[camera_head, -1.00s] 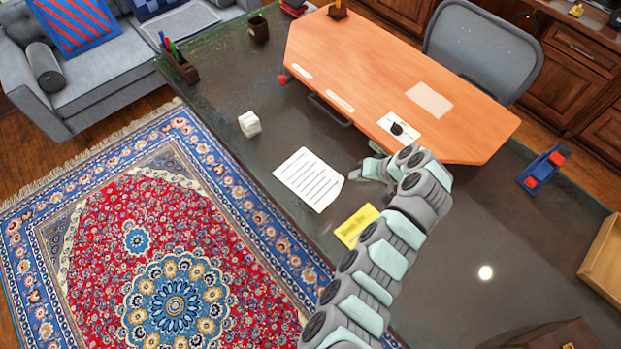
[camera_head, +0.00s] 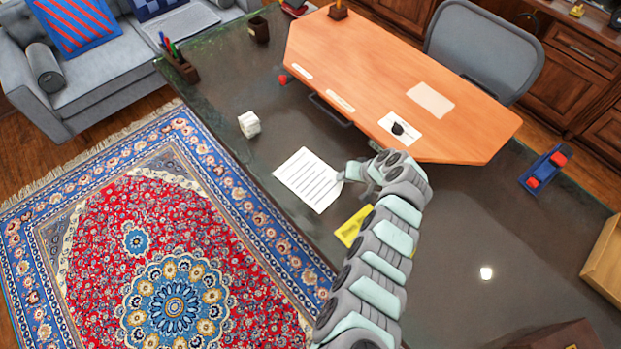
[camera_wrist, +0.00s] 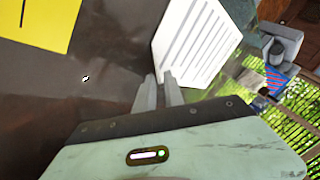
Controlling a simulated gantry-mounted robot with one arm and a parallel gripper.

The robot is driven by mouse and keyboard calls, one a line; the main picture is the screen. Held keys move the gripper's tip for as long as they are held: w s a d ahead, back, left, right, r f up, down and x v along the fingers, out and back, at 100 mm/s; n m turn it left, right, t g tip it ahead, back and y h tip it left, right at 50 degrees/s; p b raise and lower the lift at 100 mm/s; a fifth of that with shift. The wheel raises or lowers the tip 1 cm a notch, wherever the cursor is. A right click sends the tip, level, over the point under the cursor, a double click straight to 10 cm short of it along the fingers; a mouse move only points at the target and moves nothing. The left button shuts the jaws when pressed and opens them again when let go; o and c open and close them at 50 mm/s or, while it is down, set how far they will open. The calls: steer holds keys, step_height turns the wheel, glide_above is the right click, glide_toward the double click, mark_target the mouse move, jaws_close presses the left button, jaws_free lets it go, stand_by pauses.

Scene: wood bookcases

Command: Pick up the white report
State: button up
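The white report (camera_head: 308,181), a sheet with dark lines, lies on the dark desk near its left edge. My gripper (camera_head: 347,173) is low over the desk, at the report's right edge. In the wrist view the report (camera_wrist: 198,45) lies just beyond the two fingertips (camera_wrist: 160,78), and the right fingertip overlaps its near edge. A narrow gap shows between the fingers, and no paper is visibly clamped in it. I cannot tell whether a fingertip touches the sheet.
A yellow paper (camera_head: 354,226) lies close by, partly hidden by my arm; it also shows in the wrist view (camera_wrist: 40,22). A white cube (camera_head: 249,124) stands left of the report. The raised orange desktop (camera_head: 370,75) is behind. A blue-red object (camera_head: 544,169) lies at right.

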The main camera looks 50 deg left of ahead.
steer(key=shift+c, duration=0.2)
jaws_close()
stand_by(0.4)
steer(key=shift+r, duration=0.1)
step_height(320, 180, up, 20)
steer(key=p, duration=0.1)
stand_by(0.4)
stand_by(0.5)
